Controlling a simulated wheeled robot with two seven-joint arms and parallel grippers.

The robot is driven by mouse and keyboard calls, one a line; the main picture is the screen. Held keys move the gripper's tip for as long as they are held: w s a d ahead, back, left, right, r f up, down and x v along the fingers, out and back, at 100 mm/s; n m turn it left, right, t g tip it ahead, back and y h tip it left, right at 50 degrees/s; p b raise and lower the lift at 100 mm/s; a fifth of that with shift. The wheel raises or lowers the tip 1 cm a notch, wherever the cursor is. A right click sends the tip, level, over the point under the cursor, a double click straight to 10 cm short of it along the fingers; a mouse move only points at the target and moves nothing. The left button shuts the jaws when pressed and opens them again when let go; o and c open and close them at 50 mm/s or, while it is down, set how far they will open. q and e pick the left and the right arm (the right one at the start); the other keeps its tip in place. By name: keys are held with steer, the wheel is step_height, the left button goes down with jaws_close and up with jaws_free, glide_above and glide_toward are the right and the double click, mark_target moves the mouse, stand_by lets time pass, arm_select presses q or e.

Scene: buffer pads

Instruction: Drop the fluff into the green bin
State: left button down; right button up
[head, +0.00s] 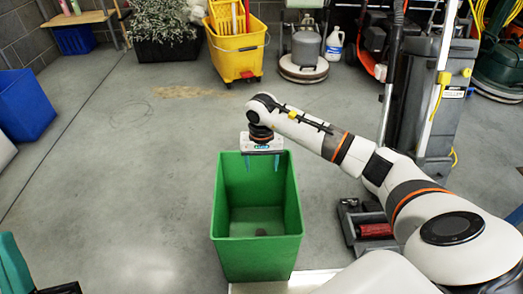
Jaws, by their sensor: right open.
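The green bin (257,260) stands upright on the floor at the lower middle of the head view, open at the top. My right gripper (262,164) hangs over the far side of its opening, fingers pointing down and apart, with nothing between them. A small dark grey lump (261,232), which looks like the fluff, lies on the floor inside the bin. It is apart from the gripper and well below it. My left gripper does not show.
A yellow mop bucket (236,52) and a floor machine (303,55) stand at the back. A blue bin (24,104) is at the left. A grey cleaning machine (428,105) stands at the right. The concrete floor left of the green bin is clear.

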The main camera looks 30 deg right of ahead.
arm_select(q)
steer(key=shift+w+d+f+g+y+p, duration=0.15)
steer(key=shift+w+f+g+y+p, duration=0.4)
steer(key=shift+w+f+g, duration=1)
arm_select(e)
steer(key=shift+r, duration=2.05)
steer(key=shift+a, duration=0.1)
